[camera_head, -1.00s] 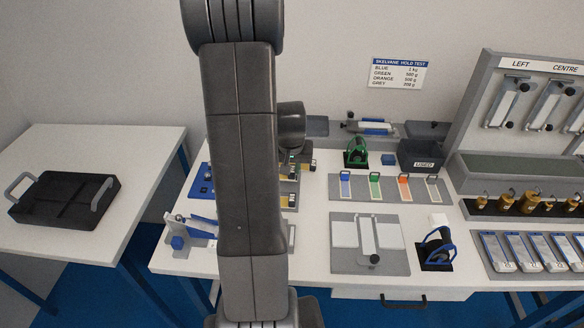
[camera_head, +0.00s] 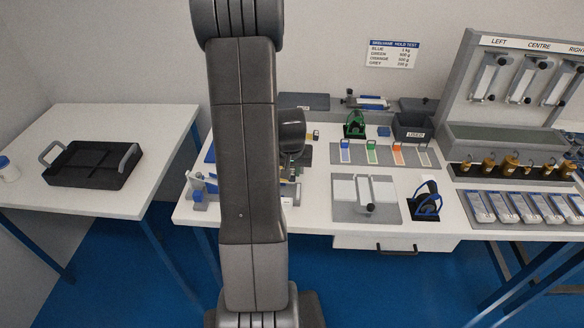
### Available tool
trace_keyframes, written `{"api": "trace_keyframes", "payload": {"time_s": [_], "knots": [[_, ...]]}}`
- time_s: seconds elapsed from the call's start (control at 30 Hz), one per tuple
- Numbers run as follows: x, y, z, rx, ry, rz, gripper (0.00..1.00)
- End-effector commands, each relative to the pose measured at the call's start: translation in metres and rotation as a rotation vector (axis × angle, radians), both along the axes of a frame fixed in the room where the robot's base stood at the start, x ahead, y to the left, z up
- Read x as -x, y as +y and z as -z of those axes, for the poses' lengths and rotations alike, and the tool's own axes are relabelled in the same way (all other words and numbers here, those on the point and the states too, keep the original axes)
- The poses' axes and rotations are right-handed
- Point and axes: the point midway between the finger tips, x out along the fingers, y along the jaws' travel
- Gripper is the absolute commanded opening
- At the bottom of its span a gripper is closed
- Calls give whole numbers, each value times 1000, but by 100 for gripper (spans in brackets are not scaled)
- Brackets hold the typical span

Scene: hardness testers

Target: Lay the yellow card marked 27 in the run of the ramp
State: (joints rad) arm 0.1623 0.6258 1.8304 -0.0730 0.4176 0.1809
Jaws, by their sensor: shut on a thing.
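My arm (camera_head: 246,150) stands upright across the middle of the view and covers part of the bench. My gripper (camera_head: 298,158) is only partly seen behind it, below the dark round wrist. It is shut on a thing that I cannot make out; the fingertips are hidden. I cannot make out a yellow card marked 27. A blue and grey device with a sloping blue bar (camera_head: 208,186), which looks like the ramp, is at the bench's left front, left of my arm. Its right part is hidden behind my arm, so its run does not show fully.
The white bench (camera_head: 310,213) holds a strip of coloured tags (camera_head: 386,165), a grey plate (camera_head: 340,211), a blue-handled clamp (camera_head: 426,203) and a dark box (camera_head: 412,131).

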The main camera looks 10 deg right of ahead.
Motion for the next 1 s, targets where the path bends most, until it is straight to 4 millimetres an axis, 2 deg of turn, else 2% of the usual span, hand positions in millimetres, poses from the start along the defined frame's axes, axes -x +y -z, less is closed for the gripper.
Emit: {"api": "trace_keyframes", "payload": {"time_s": [0.03,0.5,0.7,1.0], "knots": [[0,0,9,0,1,0,0],[0,0,56,0,-1,0,0],[0,0,62,0,-1,0,0],[0,0,61,0,-1,0,0]]}}
